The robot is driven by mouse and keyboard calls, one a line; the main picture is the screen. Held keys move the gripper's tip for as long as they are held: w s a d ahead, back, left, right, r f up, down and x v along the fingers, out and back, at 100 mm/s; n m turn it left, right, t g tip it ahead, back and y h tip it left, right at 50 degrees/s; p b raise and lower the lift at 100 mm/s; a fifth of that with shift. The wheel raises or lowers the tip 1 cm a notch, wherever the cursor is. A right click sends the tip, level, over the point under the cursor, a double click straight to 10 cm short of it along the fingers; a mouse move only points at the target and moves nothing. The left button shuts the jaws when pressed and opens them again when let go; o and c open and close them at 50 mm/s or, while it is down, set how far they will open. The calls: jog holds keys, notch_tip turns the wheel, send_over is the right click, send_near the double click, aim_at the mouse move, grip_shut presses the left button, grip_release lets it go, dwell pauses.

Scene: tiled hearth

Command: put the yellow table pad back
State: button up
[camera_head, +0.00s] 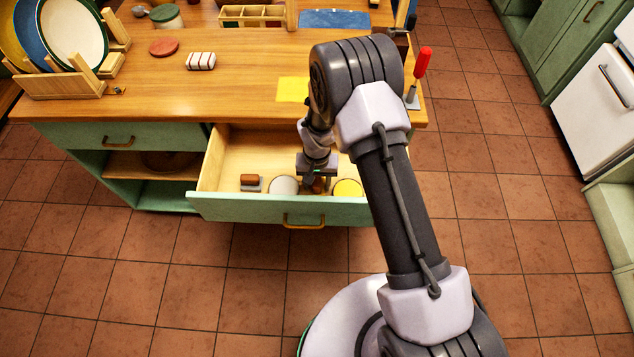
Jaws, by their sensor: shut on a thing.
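A flat yellow square pad (292,89) lies on the wooden counter, partly hidden behind my arm. A round yellow disc (348,188) lies in the open drawer (250,209), near its front right. I cannot tell which of the two is the table pad. My gripper (316,183) points down inside the drawer, between a round whitish disc (283,185) and the yellow disc. It is shut on a small brown thing (319,186), mostly hidden by the fingers; I cannot tell what it is. The gripper looks apart from the yellow disc.
A brown-topped block (250,182) lies at the drawer's left. The counter (150,88) holds a plate rack (60,85), a striped white block (201,61), a red disc (164,46), a divided box (252,15), a blue mat (335,19) and a red-handled tool (421,66). Mid-counter is clear.

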jog(key=o, duration=1.2)
jog(key=shift+f, duration=0.1)
notch_tip(320, 180, up, 13)
jog(key=p, duration=0.5)
notch_tip(320, 180, up, 15)
jog(key=m+t, duration=0.1)
send_over(317, 180)
jog(key=d, duration=0.3)
jog(key=s+d+r+m+t+y, duration=0.1)
jog(key=s+d+r+t, duration=0.15)
jog(key=s+r, duration=0.5)
jog(key=s+d+r+m+t+y, duration=0.1)
jog(key=s+d+r, duration=0.4)
jog(key=r, duration=0.4)
jog(key=shift+m+t, duration=0.5)
jog(key=shift+t, duration=0.15)
jog(key=s, duration=0.3)
jog(key=s+r, duration=0.1)
jog(key=s, duration=0.2)
jog(key=s+r, duration=0.1)
jog(key=s, duration=0.3)
jog(key=shift+a+r, duration=0.15)
jog(key=shift+r, duration=0.05)
